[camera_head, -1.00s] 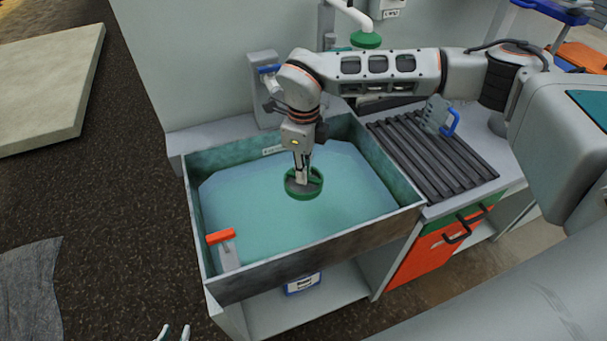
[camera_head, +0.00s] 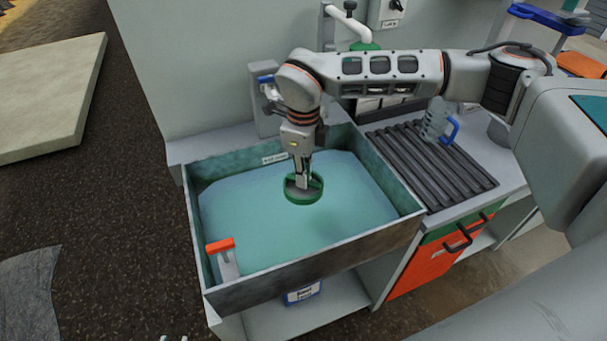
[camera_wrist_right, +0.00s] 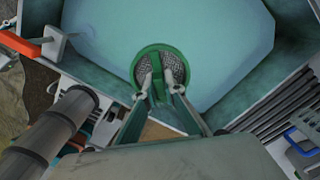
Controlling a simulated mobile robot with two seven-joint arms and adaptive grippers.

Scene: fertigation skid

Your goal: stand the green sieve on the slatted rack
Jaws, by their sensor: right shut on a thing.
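The green sieve (camera_head: 304,196) is a round green ring with grey mesh, over the water of the basin (camera_head: 345,268). My right gripper (camera_head: 303,183) points down and is shut on the sieve. In the right wrist view, the fingertips (camera_wrist_right: 162,84) lie over the mesh of the sieve (camera_wrist_right: 159,52) at a green bar. I cannot tell whether the sieve touches the water. The slatted rack (camera_head: 435,165) is dark and lies on the counter right of the basin. My left gripper shows only as small pale tips (camera_head: 172,338) at the bottom edge.
A clear jug with a blue handle (camera_head: 437,122) stands on the rack's far part. The basin's right wall (camera_head: 385,165) stands between sieve and rack. A tap (camera_head: 350,22) is behind.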

